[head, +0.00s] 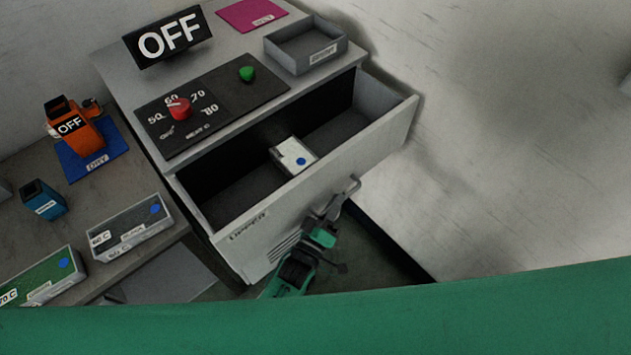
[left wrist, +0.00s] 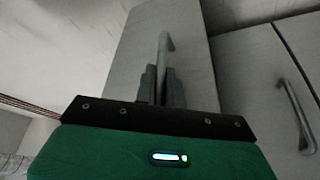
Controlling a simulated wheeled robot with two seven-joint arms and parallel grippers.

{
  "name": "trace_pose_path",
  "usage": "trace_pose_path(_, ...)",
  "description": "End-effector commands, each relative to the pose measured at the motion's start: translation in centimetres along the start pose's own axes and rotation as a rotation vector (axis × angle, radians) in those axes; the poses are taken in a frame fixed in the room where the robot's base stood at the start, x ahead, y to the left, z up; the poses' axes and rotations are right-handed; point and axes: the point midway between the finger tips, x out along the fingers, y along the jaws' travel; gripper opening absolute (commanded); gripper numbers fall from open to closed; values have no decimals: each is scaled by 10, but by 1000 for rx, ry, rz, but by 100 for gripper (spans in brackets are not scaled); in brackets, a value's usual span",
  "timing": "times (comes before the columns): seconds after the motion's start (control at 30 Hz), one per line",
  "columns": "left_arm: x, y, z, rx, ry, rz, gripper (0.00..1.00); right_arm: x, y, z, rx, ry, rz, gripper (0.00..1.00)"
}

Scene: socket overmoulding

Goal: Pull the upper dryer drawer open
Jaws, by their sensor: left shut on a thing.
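The upper dryer drawer (head: 225,243), a grey box with "UPPER" on its front, stands pulled out of the grey dryer cabinet (head: 120,75). A white block with a blue dot (head: 293,155) lies inside it. My left gripper (head: 335,205) is at the drawer's front, shut on the bar handle (head: 349,189). In the left wrist view, the fingers (left wrist: 162,88) close around the lower part of the handle (left wrist: 165,48). The fingertips are partly hidden in the head view. My right gripper is not in view.
A second handle (left wrist: 297,112) shows on the neighbouring front in the left wrist view. On the cabinet top are an OFF sign (head: 168,37), a red knob (head: 179,108), a green button (head: 247,74) and a grey tray (head: 272,46). Labelled trays (head: 128,243) stand on the left bench.

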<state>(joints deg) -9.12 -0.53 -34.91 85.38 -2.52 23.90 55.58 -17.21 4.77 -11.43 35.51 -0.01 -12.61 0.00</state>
Motion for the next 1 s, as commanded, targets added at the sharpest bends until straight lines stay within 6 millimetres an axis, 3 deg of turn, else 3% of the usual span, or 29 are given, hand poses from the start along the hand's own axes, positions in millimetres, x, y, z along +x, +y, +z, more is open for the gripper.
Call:
trace_pose_path(0.2,-18,27,41,-4,-2,-3,0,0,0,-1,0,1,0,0)
trace_pose_path(0.4,-27,43,63,-3,-1,-2,0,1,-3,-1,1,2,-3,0)
trace_pose_path(0.6,-32,51,74,-2,-1,-2,0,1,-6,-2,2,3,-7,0)
trace_pose_path(1.0,-33,52,76,0,-2,-2,0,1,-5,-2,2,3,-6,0)
